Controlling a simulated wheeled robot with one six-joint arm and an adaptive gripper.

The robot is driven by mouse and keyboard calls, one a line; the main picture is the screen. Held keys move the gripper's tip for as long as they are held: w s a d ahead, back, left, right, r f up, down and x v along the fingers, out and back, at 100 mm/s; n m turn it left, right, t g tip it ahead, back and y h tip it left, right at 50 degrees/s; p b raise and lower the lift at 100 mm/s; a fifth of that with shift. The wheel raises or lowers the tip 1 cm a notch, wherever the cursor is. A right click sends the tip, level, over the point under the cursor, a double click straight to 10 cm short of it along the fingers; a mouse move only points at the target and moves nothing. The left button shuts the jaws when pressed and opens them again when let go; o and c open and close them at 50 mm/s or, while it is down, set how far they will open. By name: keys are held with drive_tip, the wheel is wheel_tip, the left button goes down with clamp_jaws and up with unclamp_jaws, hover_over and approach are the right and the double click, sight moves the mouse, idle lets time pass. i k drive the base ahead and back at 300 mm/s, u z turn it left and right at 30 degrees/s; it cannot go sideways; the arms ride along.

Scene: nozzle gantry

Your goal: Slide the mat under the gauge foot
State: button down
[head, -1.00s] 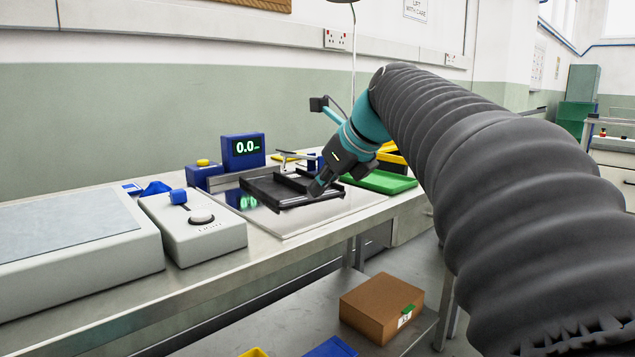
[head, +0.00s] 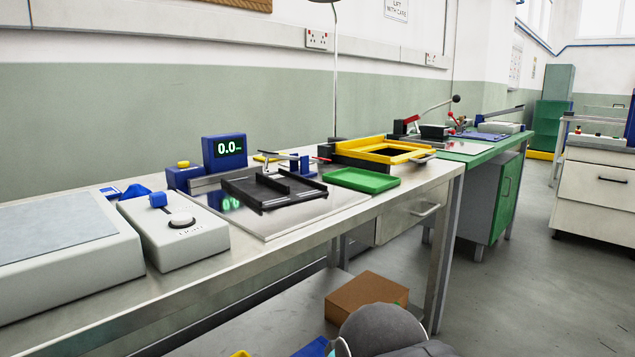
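A blue gauge display (head: 224,152) reading 0.0 stands at the back of the bench in the head view. A black ribbed fixture (head: 240,190) lies in front of it on a shiny plate (head: 315,212). A small blue post (head: 305,166) with a thin arm stands behind the fixture. I cannot make out the gauge foot. No piece is clearly the mat; the low black fixture and a shallow green tray (head: 362,180) to its right are the nearest flat things. My gripper is out of view; only a grey rounded part of my arm shows at the bottom.
A yellow frame (head: 385,149) stands behind the green tray. A white control box (head: 172,235) and a large pale panel (head: 55,235) fill the bench's left side. A brown box (head: 365,293) sits on the lower shelf. A green bench (head: 490,148) stands farther right.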

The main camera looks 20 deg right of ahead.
sight(276, 189)
drive_tip(key=z, duration=2.5)
drive_tip(key=i, duration=2.05)
drive_tip(key=u, duration=3.4)
